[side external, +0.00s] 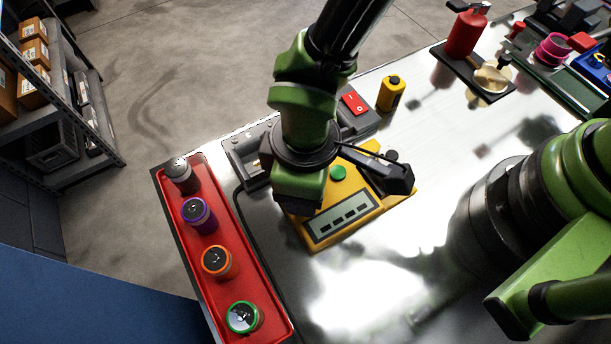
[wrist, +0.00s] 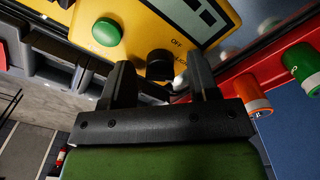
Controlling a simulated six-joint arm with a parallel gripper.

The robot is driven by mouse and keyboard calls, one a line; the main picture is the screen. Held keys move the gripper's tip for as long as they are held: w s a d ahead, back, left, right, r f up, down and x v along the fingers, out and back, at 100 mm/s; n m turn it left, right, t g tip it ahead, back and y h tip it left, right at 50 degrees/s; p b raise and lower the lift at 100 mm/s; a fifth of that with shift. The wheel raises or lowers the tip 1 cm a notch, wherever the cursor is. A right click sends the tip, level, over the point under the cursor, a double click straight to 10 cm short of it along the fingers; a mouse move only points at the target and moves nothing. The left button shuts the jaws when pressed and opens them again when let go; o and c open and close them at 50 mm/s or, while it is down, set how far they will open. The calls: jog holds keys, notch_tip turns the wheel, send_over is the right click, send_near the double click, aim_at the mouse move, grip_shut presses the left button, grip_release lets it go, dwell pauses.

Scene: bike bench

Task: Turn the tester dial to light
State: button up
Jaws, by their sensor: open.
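The yellow tester (side external: 350,232) lies on the bench with a screen and a green button (side external: 338,173); these also show in the wrist view. In the wrist view its round black dial (wrist: 159,63) has the label OFF just above it and a second label, partly covered, to its right. My gripper (wrist: 161,66) is open, with one finger on each side of the dial. I cannot tell whether either finger touches it. In the side view my gripper (side external: 299,195) is over the tester's left part, and the dial and fingertips are hidden there.
A red tray (side external: 232,262) with several coloured-ring canisters stands left of the tester. A grey unit with a red switch (side external: 355,103) and a yellow canister (side external: 391,94) stand behind. A fire extinguisher (side external: 466,32) is farther back.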

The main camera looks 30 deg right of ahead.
notch_tip(320, 180, up, 10)
jog(key=shift+f, duration=0.1)
dwell(0.5)
jog(key=w+d+r+m+t+y, duration=0.25)
jog(key=d+r+m, duration=0.35)
jog(key=d+r, duration=0.65)
jog(key=s+d+r+m+t, duration=0.4)
jog(key=s+d+r+m, duration=0.2)
jog(key=d, duration=0.5)
jog(key=shift+s+m+t, duration=0.35)
jog(key=shift+s+m, duration=0.55)
jog(key=shift+s, duration=0.1)
